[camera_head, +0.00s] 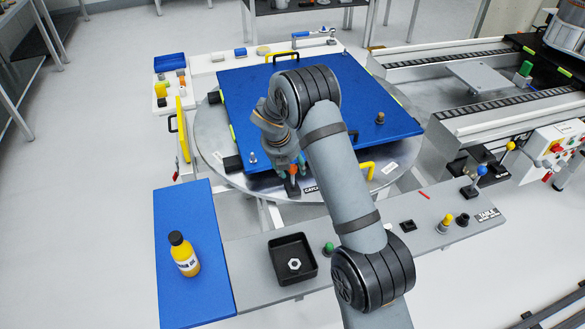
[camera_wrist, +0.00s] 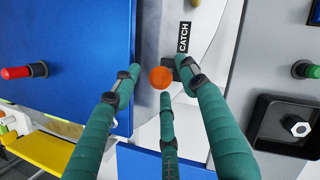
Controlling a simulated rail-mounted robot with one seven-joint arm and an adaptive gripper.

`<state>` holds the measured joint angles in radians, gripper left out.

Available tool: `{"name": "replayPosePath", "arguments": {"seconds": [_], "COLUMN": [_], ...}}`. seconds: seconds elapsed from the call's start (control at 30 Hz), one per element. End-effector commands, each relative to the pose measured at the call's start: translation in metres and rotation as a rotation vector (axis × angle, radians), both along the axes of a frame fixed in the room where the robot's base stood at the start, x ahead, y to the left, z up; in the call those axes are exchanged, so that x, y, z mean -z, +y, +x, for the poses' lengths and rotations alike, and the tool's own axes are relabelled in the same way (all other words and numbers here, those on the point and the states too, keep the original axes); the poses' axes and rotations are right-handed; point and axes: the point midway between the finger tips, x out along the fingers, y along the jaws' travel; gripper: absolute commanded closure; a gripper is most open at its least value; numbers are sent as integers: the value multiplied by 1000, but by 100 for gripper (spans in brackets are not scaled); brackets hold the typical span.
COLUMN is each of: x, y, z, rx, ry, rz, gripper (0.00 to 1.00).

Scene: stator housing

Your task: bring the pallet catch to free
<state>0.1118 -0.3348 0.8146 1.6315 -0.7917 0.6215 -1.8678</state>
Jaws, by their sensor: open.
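The pallet catch shows in the wrist view as an orange ball knob (camera_wrist: 161,77) beside a black label reading CATCH (camera_wrist: 184,37). It lies at the edge of the blue pallet (camera_wrist: 66,75), over the grey turntable. My gripper (camera_wrist: 158,84) has three teal fingers, spread open around the knob. I cannot tell whether any finger touches it. In the head view my gripper (camera_head: 290,180) points down at the pallet's near edge, by the label (camera_head: 313,190). The catch's lever and its exact position are mostly hidden by my fingers.
A black tray with a nut (camera_head: 292,259) and a green button (camera_head: 328,248) are on the front ledge. A yellow bottle (camera_head: 184,254) stands on the blue mat at left. A red knob (camera_wrist: 25,72) shows in the wrist view.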

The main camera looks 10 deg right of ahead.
Motion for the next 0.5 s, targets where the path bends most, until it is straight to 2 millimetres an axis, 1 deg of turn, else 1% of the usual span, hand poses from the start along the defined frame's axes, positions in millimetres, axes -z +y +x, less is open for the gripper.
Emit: {"name": "replayPosePath", "arguments": {"seconds": [0.1, 0.2, 0.47, 0.5], "x": [11, 15, 16, 16], "y": [-3, -4, -5, -5], "z": [3, 5, 5, 5], "rx": [3, 2, 2, 2], "ry": [2, 0, 0, 0], "rz": [0, 1, 1, 1], "gripper": [57, 57, 57, 59]}}
